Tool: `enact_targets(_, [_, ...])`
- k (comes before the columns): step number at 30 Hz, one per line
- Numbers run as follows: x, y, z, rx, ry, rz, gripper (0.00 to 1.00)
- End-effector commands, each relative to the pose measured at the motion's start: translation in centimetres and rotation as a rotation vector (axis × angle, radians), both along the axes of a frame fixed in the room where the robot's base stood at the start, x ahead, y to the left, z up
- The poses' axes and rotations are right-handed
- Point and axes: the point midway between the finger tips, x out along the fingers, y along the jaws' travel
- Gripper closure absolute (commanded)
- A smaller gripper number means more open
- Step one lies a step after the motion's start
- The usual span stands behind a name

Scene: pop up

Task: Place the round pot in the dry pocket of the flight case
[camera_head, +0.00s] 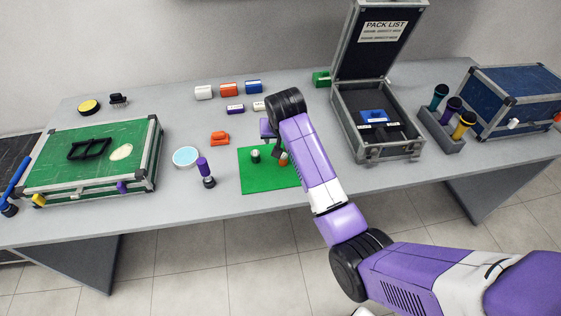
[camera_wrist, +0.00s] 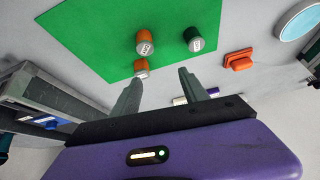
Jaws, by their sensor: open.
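Three small pots with white labels stand on the green mat (camera_head: 262,180). In the wrist view they are a dark green pot (camera_wrist: 193,38), an orange pot (camera_wrist: 145,38) and a second orange one (camera_wrist: 141,66); all look roundish, and I cannot tell which is the task's round pot. My gripper (camera_head: 274,149) is open and empty above the mat. Its fingers (camera_wrist: 160,80) spread in the wrist view, the left tip near the second orange pot. The open flight case (camera_head: 390,152) holds a blue block (camera_head: 374,116); its small pocket labels are unreadable.
A green case (camera_head: 95,185) stands farther left. A microphone rack (camera_head: 440,132) and a blue case (camera_head: 505,95) stand right of the flight case.

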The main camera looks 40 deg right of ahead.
Motion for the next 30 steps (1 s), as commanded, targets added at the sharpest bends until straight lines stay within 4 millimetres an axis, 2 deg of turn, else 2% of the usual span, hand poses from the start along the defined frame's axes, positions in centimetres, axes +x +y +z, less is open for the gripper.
enact_targets(3, [-2.0, 0.6, -1.4, 0.041, 0.085, -0.037, 0.48])
enact_targets(7, [-2.8, 0.8, -2.1, 0.061, 0.116, -0.056, 0.48])
enact_targets(17, [-1.9, -0.1, -5.1, 0.063, 0.115, -0.058, 0.48])
enact_targets(24, [-1.1, -1.1, -8.1, 0.062, 0.113, -0.058, 0.48])
enact_targets(30, [-0.9, -1.3, -9.0, 0.061, 0.111, -0.057, 0.48])
